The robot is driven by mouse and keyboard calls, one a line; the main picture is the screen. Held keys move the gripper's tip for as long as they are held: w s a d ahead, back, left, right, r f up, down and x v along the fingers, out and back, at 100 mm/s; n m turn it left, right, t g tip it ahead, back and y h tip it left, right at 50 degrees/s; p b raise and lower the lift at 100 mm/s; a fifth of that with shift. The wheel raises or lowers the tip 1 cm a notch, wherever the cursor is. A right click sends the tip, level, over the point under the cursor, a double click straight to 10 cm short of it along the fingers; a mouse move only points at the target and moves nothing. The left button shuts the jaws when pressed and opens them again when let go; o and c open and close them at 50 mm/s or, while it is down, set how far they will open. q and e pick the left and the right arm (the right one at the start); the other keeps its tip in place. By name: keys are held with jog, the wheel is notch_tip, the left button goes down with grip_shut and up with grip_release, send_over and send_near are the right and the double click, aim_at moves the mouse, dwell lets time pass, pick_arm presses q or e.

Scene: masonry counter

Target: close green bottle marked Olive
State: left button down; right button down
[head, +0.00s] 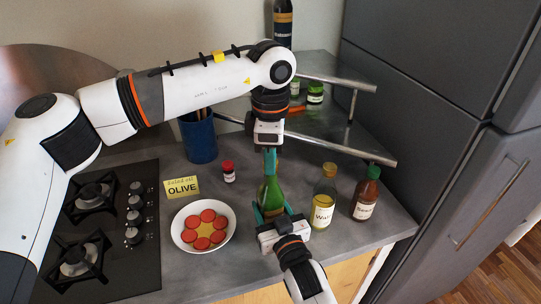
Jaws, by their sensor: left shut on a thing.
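The green bottle (270,193) stands upright on the counter near its front edge. My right gripper (273,212) comes from the front, with its teal fingers on both sides of the lower body, shut on it. My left gripper (270,158) points down from above, its fingers shut at the top of the neck. What it grips looks like the cap, but the fingers hide it, so I cannot tell how the cap sits. A yellow card reading "Salad oil OLIVE" (182,187) stands to the left.
A plate (180,236) of red slices and a red-capped jar (229,175) are left of the bottle. A yellowish bottle (323,207) and a red-brown bottle (365,198) stand close on the right. A blue holder (199,142), metal shelf (350,147) and hob (140,261) surround the space.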

pick_arm(q)
jog(key=c, duration=1)
grip_release()
jog(key=shift+c, duration=0.2)
notch_tip(320, 180, up, 12)
pick_arm(e)
jog(key=shift+c, duration=2.3)
grip_release()
jog(key=shift+s, duration=0.1)
